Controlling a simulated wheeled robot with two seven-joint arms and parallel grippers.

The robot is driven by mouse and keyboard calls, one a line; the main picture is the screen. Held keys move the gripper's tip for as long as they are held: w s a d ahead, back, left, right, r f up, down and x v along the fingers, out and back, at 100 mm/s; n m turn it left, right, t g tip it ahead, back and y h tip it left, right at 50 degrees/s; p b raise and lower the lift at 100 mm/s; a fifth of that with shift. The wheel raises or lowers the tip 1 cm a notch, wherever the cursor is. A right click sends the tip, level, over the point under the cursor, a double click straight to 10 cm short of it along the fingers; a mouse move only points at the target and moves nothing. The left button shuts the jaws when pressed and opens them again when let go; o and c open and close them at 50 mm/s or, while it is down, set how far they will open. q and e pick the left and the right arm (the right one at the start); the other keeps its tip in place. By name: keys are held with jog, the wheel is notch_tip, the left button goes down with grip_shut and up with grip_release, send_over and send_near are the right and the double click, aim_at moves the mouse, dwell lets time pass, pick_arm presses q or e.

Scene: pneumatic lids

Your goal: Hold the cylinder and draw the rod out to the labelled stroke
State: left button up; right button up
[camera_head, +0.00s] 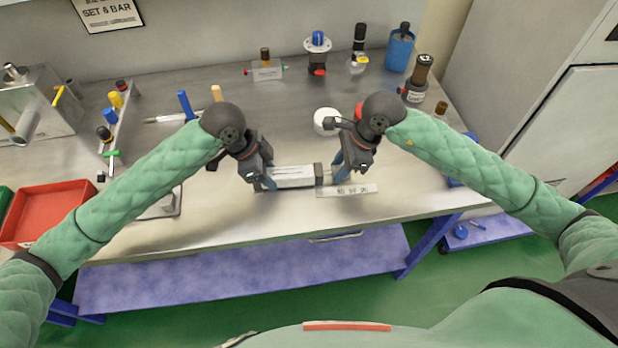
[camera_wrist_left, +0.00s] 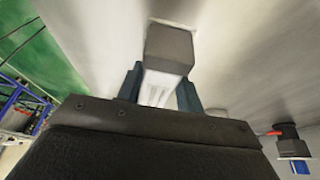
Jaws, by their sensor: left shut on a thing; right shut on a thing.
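The cylinder (camera_head: 293,177) lies across the steel bench near its front edge, a pale body with dark end caps. My left gripper (camera_head: 262,184) is shut on its left part. In the left wrist view the cylinder body (camera_wrist_left: 158,88) sits between my two fingers, with a dark end cap (camera_wrist_left: 169,48) beyond them. My right gripper (camera_head: 341,176) is shut at the cylinder's right end, where the rod comes out. The rod is mostly hidden by the fingers. A label strip (camera_head: 347,191) with dark marks lies in front of the right end; its text is too small to read.
A white round item (camera_head: 327,121) stands behind the right gripper. A red tray (camera_head: 48,212) is at the far left.

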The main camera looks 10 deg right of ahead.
jog(key=shift+d, duration=0.9)
jog(key=o, duration=1.1)
jog(key=shift+v, duration=3)
jog(key=v, duration=1.2)
